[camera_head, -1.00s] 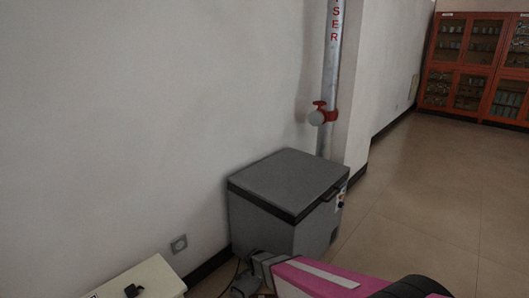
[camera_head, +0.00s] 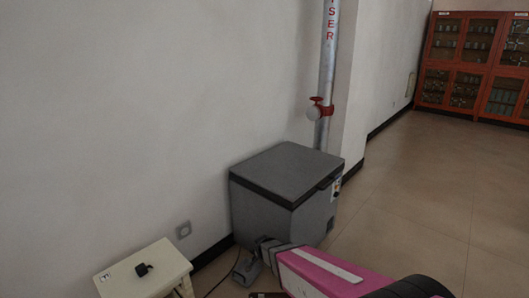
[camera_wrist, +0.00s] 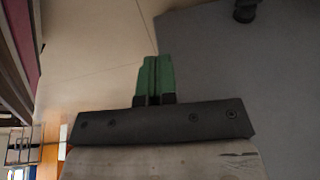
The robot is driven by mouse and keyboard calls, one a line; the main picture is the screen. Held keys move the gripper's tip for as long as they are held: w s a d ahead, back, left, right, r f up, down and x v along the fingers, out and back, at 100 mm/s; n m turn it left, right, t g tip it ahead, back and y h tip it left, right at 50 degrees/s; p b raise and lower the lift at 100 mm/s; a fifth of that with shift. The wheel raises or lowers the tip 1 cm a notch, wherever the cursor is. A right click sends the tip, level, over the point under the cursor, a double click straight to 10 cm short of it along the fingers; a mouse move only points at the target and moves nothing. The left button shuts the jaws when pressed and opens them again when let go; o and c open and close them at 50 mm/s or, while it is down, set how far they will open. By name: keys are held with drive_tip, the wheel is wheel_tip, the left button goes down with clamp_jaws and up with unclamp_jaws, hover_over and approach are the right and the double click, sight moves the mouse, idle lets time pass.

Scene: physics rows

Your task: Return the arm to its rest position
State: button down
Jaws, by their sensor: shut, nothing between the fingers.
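My gripper (camera_wrist: 154,62) has two green fingers, seen in the wrist view pressed together with nothing between them. Behind the fingers is its dark bar with screws. In the head view, my pink arm reaches in from the bottom edge, and its grey end is low in front of the grey chest freezer (camera_head: 286,174). The fingers cannot be made out in the head view. I cannot tell whether the arm touches the freezer.
A small cream stool (camera_head: 122,283) with a small black object (camera_head: 144,269) on it stands at the lower left. A grey pipe (camera_head: 327,75) with a red valve (camera_head: 322,107) rises behind the freezer. Red cabinets (camera_head: 478,62) stand far right. Tiled floor (camera_head: 430,195) on the right is clear.

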drive_tip(key=s+d+r+n+g, duration=0.1)
drive_tip(key=s+d+r+n, duration=0.3)
drive_tip(key=d+r, duration=0.4)
drive_tip(key=s+d+r+n+g+y, duration=0.1)
drive_tip(key=s+d+r+n, duration=0.3)
drive_tip(key=d+r, duration=0.5)
wheel_tip(320, 180, up, 7)
drive_tip(key=shift+s+d+f+n+g+y, duration=0.1)
drive_tip(key=shift+s+d+n+g+y, duration=0.15)
drive_tip(key=shift+s+g, duration=0.3)
drive_tip(key=shift+w, duration=0.15)
